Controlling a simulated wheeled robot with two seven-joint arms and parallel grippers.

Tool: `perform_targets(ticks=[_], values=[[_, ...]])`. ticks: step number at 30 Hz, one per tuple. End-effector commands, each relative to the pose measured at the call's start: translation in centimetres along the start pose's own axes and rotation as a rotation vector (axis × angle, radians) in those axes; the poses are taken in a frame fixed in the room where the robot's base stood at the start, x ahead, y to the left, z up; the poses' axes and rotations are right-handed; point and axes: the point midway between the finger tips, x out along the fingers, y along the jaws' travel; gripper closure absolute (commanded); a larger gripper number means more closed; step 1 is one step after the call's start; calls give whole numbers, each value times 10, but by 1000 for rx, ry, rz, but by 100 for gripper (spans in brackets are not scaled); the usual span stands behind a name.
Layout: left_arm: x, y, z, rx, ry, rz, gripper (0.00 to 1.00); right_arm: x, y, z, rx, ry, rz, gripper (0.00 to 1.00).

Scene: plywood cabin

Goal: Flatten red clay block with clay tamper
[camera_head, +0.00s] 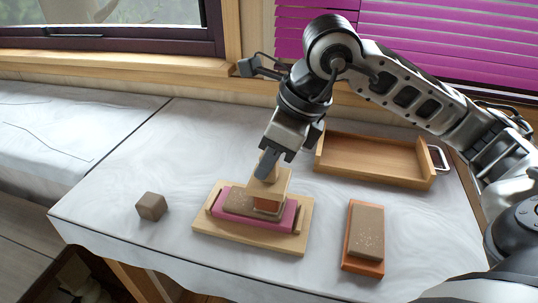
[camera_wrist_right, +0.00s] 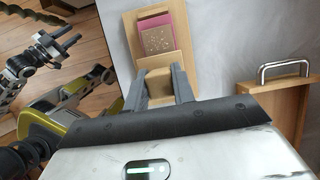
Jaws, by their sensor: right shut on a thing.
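My right gripper (camera_head: 266,164) points down and is shut on the light wooden clay tamper (camera_head: 270,184). In the right wrist view the tamper's handle (camera_wrist_right: 158,88) sits between the two fingers. The tamper stands low over the pink piece (camera_head: 290,217) on a pale wooden board (camera_head: 250,240). A reddish-brown face (camera_head: 268,206) shows at the tamper's lower end; I cannot tell whether it is the red clay block or part of the tamper. A brown speckled slab (camera_head: 238,203) lies beside it on the pink. My left gripper (camera_wrist_right: 68,42) shows in the wrist view, fingers apart and empty.
A small brown cube (camera_head: 151,206) is at the left. An orange board (camera_head: 362,266) with a brown speckled slab (camera_head: 368,230) lies at the right. An open wooden tray (camera_head: 375,178) with a metal handle stands behind. The table's front left is clear.

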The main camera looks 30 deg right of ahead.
Motion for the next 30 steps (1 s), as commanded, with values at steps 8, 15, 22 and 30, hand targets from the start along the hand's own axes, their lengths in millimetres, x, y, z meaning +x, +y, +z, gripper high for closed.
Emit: perform_targets(ticks=[8,15,22,30], values=[[2,0,4,0,-2,0,64,2,0,0,0,-1,0,98],[4,-1,6,0,-3,-1,64,3,0,-1,0,-1,0,98],[4,-1,6,0,-3,-1,64,2,0,-1,0,-1,0,98],[4,-1,6,1,-3,-1,64,2,0,-1,0,-1,0,98]])
